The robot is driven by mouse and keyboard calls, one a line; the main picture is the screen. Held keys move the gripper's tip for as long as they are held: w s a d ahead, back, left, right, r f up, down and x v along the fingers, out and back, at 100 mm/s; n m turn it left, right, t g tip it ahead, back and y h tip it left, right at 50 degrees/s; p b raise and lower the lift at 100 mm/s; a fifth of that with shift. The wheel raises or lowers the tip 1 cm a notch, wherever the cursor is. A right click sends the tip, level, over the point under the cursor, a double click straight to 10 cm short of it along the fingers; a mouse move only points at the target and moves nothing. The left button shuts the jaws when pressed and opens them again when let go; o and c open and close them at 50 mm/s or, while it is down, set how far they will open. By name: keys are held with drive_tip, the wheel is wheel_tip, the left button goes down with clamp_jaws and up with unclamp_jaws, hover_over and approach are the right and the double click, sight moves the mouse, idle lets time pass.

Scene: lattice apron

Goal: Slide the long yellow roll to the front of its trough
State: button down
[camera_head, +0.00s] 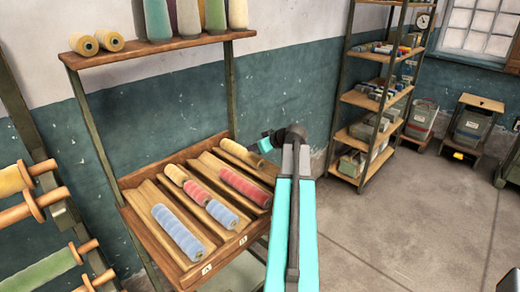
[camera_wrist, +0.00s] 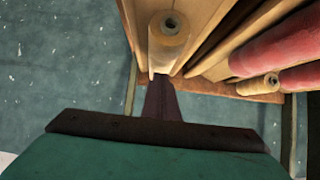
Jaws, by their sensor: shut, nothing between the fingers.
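The long yellow roll (camera_head: 236,150) lies in the rightmost trough of the slanted wooden rack, toward its back. In the wrist view the roll (camera_wrist: 167,52) shows with its round core, just beyond my fingers. My gripper (camera_head: 253,149) is shut and empty, close beside the roll on its far side in the head view. In the wrist view the dark fingertips (camera_wrist: 162,82) are near the roll's lower end. I cannot tell whether they touch it. Part of the trough's front is hidden by my arm.
A long red roll (camera_head: 245,188) lies in the neighbouring trough. A short yellow roll (camera_head: 176,175) and other red and blue rolls lie further left. A long blue roll (camera_head: 177,232) is leftmost. An upper shelf (camera_head: 150,50) holds cones. The wall is close behind the rack.

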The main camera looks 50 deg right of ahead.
sight(240, 148)
drive_tip(key=w, duration=0.2)
drive_tip(key=w+p, duration=0.1)
drive_tip(key=w, duration=0.1)
drive_tip(key=shift+w+d+r, duration=0.1)
drive_tip(key=shift+w+d, duration=0.1)
drive_tip(key=shift+w, duration=0.1)
drive_tip(key=shift+s+f+p, duration=0.1)
drive_tip(key=shift+f+p, duration=0.25)
drive_tip(key=shift+p, duration=0.25)
drive_tip(key=shift+f+b, duration=0.45)
drive_tip(key=shift+b, duration=0.05)
drive_tip(key=shift+a, duration=0.1)
